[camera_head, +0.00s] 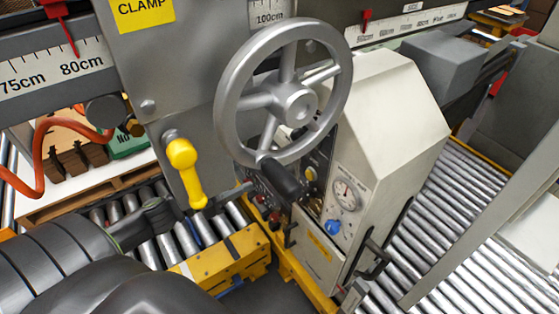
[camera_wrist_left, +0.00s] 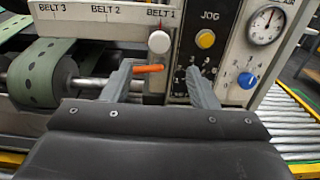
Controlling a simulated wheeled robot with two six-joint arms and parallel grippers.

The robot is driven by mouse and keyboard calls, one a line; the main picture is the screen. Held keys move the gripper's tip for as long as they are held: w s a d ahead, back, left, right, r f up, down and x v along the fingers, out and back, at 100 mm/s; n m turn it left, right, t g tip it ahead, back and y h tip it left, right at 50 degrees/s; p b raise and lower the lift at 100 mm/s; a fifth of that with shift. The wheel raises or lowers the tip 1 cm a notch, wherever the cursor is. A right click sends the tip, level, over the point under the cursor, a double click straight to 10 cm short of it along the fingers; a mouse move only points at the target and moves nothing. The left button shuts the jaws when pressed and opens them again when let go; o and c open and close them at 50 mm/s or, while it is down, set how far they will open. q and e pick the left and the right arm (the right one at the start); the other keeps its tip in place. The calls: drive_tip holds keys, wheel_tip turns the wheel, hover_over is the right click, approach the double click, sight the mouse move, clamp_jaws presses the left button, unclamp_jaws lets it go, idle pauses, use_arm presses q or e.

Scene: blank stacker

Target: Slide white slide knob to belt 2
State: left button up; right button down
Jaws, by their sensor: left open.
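The white slide knob (camera_wrist_left: 159,42) is a round white knob in the left wrist view, just under the BELT 1 label. The BELT 2 label (camera_wrist_left: 112,12) is to its left on the white scale plate (camera_wrist_left: 95,14), with BELT 3 further left. My left gripper (camera_wrist_left: 160,74) is open and empty, its two grey fingers spread with the knob beyond and between them. In the head view my left gripper (camera_head: 232,197) reaches toward the panel below the handwheel. The knob is not clearly visible there. My right gripper is not in view.
An orange rod (camera_wrist_left: 149,69) lies just below the knob, by the left finger. A yellow JOG button (camera_wrist_left: 205,39), a gauge (camera_wrist_left: 266,25) and a blue dial (camera_wrist_left: 247,80) are on the right. A large handwheel (camera_head: 294,102) and a yellow handle (camera_head: 186,170) stand near my arm.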

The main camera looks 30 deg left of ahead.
use_arm(q)
drive_tip(key=p+x, duration=0.6)
drive_tip(key=x, duration=0.6)
drive_tip(key=shift+w+d+r, duration=0.1)
drive_tip(key=shift+w, duration=0.25)
drive_tip(key=shift+c, duration=0.3)
